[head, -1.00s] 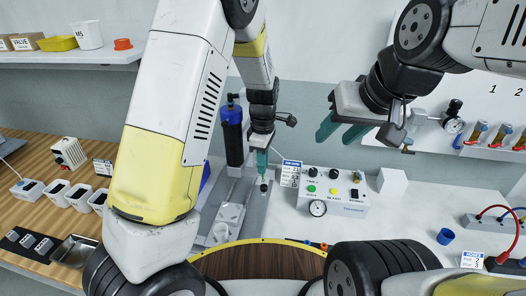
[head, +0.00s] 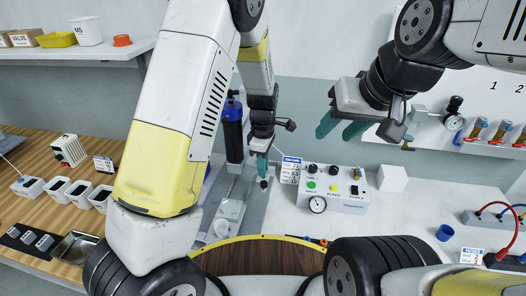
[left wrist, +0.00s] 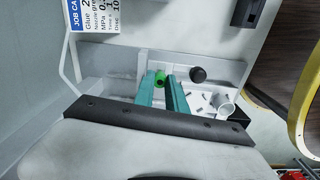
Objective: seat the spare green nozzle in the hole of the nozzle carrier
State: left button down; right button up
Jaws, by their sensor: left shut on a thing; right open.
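The spare green nozzle (left wrist: 160,79) is between the teal fingertips of my left gripper (left wrist: 162,78) in the left wrist view. In the head view my left gripper (head: 262,166) points down over the grey fixture base (head: 254,207), and the nozzle is too small to make out. A round black knob-like part (left wrist: 198,74) stands just right of the fingertips; it also shows below the gripper in the head view (head: 264,184). I cannot clearly identify the nozzle carrier or its hole. My right gripper (head: 340,126) is open and empty, high above the bench at the right.

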pick_arm(q)
jog(key=shift+f, duration=0.7)
jog(key=shift+f, duration=0.1)
jog(key=c, duration=1.3)
grip_release()
jog(key=shift+w, duration=0.1)
jog(key=shift+r, duration=0.35)
notch_tip(320, 180, up, 6)
jog(key=shift+r, duration=0.6)
jog(key=shift+s+f, duration=0.1)
jog(key=shift+s, duration=0.2)
